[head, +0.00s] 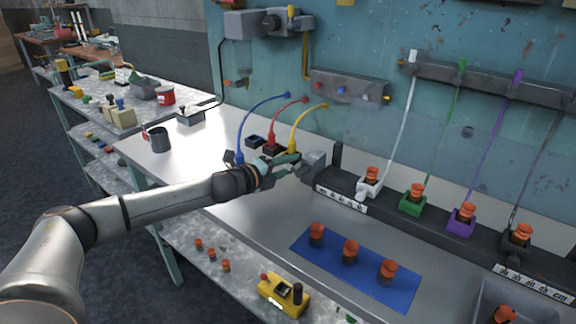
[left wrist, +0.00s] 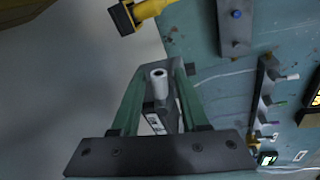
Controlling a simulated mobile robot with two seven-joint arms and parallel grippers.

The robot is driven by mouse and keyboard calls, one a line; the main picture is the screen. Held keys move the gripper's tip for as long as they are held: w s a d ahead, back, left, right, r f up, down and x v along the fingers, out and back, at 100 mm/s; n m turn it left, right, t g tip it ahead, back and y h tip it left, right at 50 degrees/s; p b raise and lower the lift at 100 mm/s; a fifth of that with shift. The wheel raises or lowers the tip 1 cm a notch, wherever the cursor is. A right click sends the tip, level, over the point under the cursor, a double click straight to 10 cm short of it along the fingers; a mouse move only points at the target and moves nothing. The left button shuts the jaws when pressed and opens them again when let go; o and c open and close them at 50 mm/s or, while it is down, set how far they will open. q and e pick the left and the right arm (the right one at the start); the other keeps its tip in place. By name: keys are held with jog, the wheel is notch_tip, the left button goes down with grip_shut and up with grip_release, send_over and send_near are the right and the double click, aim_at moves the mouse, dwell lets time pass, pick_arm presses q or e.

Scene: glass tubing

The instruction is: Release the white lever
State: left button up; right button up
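In the left wrist view a short white cylinder, which looks like the white lever (left wrist: 159,85), stands between my two green fingers. My left gripper (left wrist: 162,72) is open around it, with a visible gap on both sides. Behind it is a dark block with a white label. In the head view my left gripper (head: 297,160) is at the left end of the black rail (head: 330,182), by a grey block (head: 315,164). A white socket (head: 369,188) with an orange cap sits on the rail to its right. My right gripper is not in view.
Blue, red and yellow cables (head: 245,120) rise just behind my left gripper. Green (head: 412,203) and purple (head: 460,222) sockets follow along the rail. A blue mat (head: 330,272) with orange-capped pieces lies in front. A grey mug (head: 158,139) stands left. The bench between is clear.

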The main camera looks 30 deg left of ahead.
pick_arm(q)
grip_shut()
dwell(0.3)
jog(key=shift+a+f+n+h, duration=0.1)
jog(key=shift+f+n+h, duration=0.25)
jog(key=shift+n, duration=0.45)
jog(key=shift+f+n+p, duration=0.2)
jog(key=shift+n+p, duration=0.1)
jog(key=shift+n, duration=0.2)
jog(key=shift+o, duration=0.9)
grip_release()
